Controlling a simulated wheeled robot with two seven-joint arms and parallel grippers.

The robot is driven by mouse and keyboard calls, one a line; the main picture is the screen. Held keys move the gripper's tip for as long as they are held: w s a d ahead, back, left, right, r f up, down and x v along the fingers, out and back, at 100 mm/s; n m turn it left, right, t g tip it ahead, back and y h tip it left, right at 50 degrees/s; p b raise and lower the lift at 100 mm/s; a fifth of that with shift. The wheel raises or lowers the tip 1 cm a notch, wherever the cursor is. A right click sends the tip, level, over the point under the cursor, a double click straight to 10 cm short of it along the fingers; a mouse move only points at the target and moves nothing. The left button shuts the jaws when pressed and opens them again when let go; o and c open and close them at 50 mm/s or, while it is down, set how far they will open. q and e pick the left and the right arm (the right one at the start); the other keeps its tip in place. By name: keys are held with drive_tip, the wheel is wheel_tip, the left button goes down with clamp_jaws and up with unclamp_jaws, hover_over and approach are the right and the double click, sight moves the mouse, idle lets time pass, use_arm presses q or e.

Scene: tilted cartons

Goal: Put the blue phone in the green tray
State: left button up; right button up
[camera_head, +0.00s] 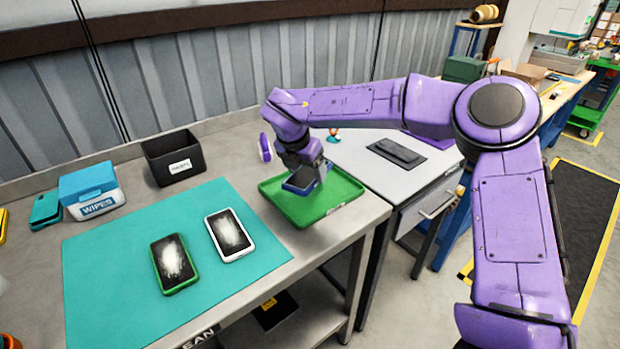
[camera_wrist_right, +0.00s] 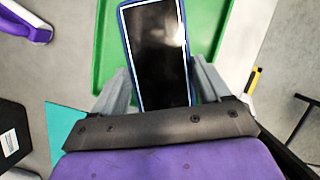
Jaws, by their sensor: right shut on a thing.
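The blue phone (camera_wrist_right: 158,50) is between the fingers of my right gripper (camera_wrist_right: 160,88), which is shut on it. In the head view the phone (camera_head: 301,181) is over the green tray (camera_head: 325,205), screen up and slightly tilted; I cannot tell whether it touches the tray floor. My right gripper (camera_head: 304,170) comes down on it from above. The tray lies at the right end of the bench and also fills the upper part of the wrist view (camera_wrist_right: 108,45). My left gripper is not in view.
A green-cased phone (camera_head: 173,264) and a white-cased phone (camera_head: 229,235) lie on the teal mat (camera_head: 110,285). A black bin (camera_head: 174,157) and a wipes box (camera_head: 91,190) stand behind it. A grey table (camera_head: 350,150) with a dark flat item (camera_head: 396,152) adjoins at the right.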

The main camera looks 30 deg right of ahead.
sight(307, 169)
drive_tip(key=f, duration=0.1)
drive_tip(key=w+d+f, duration=0.2)
drive_tip(key=shift+f+p, duration=0.25)
drive_tip(key=shift+p, duration=0.05)
wheel_tip(307, 169, down, 3)
drive_tip(key=shift+d+r, duration=0.15)
drive_tip(key=shift+r, duration=0.05)
drive_tip(key=shift+f, duration=0.4)
drive_tip(key=o, duration=1.1)
drive_tip(key=shift+o, duration=0.2)
drive_tip(key=shift+r, duration=0.25)
drive_tip(key=b+v, duration=0.1)
drive_tip(key=v, duration=1)
drive_tip(key=shift+s+a+r, duration=0.1)
drive_tip(key=shift+a+r, duration=0.15)
drive_tip(key=shift+r, duration=0.05)
